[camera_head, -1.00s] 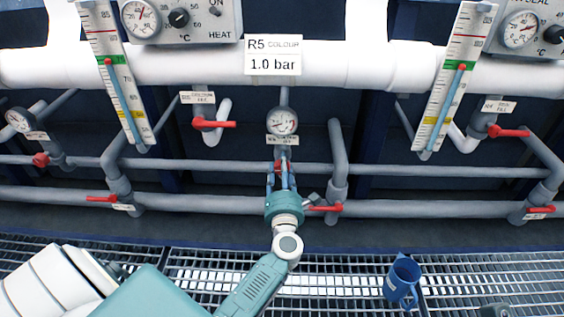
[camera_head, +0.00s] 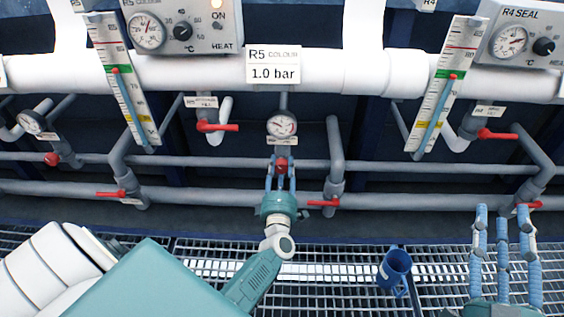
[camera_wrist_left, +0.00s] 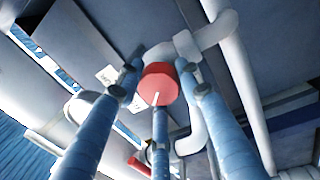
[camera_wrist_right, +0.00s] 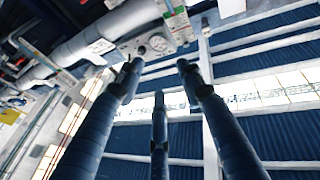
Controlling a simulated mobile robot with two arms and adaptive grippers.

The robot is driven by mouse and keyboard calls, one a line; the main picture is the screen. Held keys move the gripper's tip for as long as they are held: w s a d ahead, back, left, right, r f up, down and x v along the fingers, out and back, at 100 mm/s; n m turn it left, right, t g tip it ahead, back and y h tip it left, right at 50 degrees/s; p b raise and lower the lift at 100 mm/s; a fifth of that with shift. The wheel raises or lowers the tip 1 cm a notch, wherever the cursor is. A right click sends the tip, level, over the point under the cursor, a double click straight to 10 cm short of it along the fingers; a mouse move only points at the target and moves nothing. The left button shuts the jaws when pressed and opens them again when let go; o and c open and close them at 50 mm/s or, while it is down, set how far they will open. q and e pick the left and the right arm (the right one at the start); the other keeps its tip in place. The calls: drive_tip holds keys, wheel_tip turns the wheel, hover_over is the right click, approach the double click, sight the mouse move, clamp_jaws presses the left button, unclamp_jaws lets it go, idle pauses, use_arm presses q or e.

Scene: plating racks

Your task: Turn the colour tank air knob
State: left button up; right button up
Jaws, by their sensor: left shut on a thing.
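The red air knob (camera_head: 281,167) sits on the pipe below the round gauge (camera_head: 282,124), under the sign (camera_head: 273,66) reading "R5 COLOUR 1.0 bar". My left gripper (camera_head: 281,172) is shut on this knob from below. In the left wrist view the red knob (camera_wrist_left: 159,83) lies between the blue fingers, with a white mark on its face. My right gripper (camera_head: 508,212) is open and empty at the lower right, over the grating. In the right wrist view its fingers (camera_wrist_right: 160,80) are spread with nothing between them.
Red lever valves flank the knob, one at its lower right (camera_head: 323,202) and one at its upper left (camera_head: 217,127). Another red knob (camera_head: 52,159) is at the far left.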

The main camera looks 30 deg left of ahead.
use_arm(q)
drive_tip(key=shift+s+a+m+p, duration=0.2)
drive_tip(key=shift+m+p, duration=0.4)
drive_tip(key=shift+m, duration=0.5)
drive_tip(key=m+p, duration=0.1)
drive_tip(key=m, duration=0.1)
drive_tip(key=shift+m+h+p, duration=0.3)
drive_tip(key=shift+m, duration=0.1)
use_arm(e)
wheel_tip(320, 180, down, 15)
drive_tip(key=s+d+g+h, duration=0.2)
drive_tip(key=s+d+g, duration=0.1)
drive_tip(key=g, duration=0.5)
use_arm(q)
drive_tip(key=m+p, duration=0.2)
drive_tip(key=m, duration=0.2)
drive_tip(key=shift+a, duration=0.1)
use_arm(e)
drive_tip(key=s+d+f+g+h, duration=0.1)
drive_tip(key=s+d+f+g, duration=0.1)
drive_tip(key=s+f, duration=0.3)
drive_tip(key=s+d+f+g+h, duration=0.1)
drive_tip(key=s+d+f+g, duration=0.1)
drive_tip(key=s+f+g, duration=0.2)
drive_tip(key=shift+s+f+m, duration=0.3)
drive_tip(key=shift+s+f, duration=0.1)
drive_tip(key=shift+s, duration=0.8)
